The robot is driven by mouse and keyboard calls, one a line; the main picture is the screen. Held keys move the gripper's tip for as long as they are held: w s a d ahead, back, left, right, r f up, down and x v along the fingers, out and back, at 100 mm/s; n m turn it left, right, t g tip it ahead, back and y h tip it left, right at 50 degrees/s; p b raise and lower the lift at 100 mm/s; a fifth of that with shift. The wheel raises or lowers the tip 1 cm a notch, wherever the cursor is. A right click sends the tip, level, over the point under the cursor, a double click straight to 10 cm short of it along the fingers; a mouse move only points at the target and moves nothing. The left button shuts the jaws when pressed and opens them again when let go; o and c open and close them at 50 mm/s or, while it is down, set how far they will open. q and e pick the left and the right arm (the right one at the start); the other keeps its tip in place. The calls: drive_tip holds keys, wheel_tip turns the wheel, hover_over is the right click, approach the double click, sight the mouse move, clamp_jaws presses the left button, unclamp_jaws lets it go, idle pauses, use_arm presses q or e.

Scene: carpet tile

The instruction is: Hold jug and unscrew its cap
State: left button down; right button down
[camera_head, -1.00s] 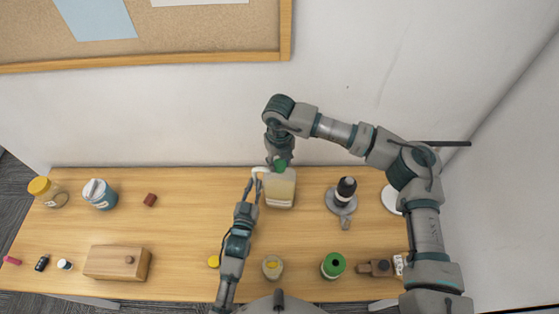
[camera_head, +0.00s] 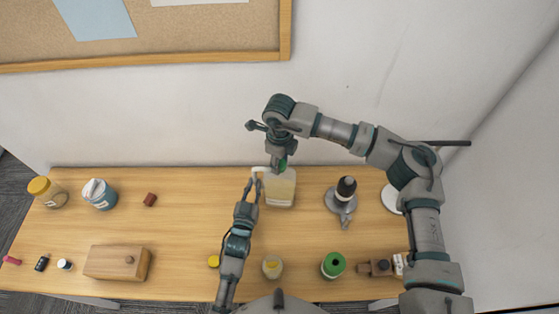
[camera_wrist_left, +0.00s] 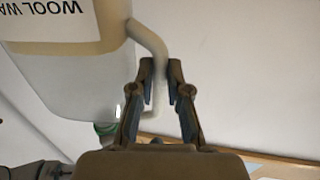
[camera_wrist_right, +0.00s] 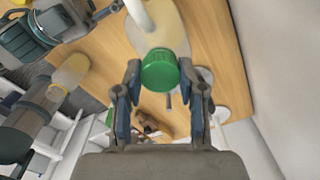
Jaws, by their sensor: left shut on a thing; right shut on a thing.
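The jug (camera_head: 280,187) is a pale translucent container with cream contents, upright near the back edge of the table. In the left wrist view the jug (camera_wrist_left: 70,70) shows part of a printed label and its handle (camera_wrist_left: 152,60). My left gripper (camera_head: 256,180) is shut on the handle at the jug's left side. The green cap (camera_head: 283,163) is at the top of the jug, partly hidden by my right gripper (camera_head: 281,158). In the right wrist view the cap (camera_wrist_right: 160,70) sits between the fingertips of my right gripper, which is shut on it from above.
A stand with a dark-topped item (camera_head: 346,188) is right of the jug. A green-lidded container (camera_head: 333,265), a yellow-capped jar (camera_head: 272,266) and a wooden box (camera_head: 117,262) are nearer the front. The wall is close behind the jug.

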use_arm(q)
drive_tip(key=shift+f, duration=0.1)
use_arm(e)
drive_tip(key=shift+r, duration=0.2)
drive_tip(key=shift+r, duration=0.9)
drive_tip(key=shift+r, duration=2)
use_arm(q)
drive_tip(key=c, duration=1.1)
unclamp_jaws()
drive_tip(key=shift+o, duration=0.2)
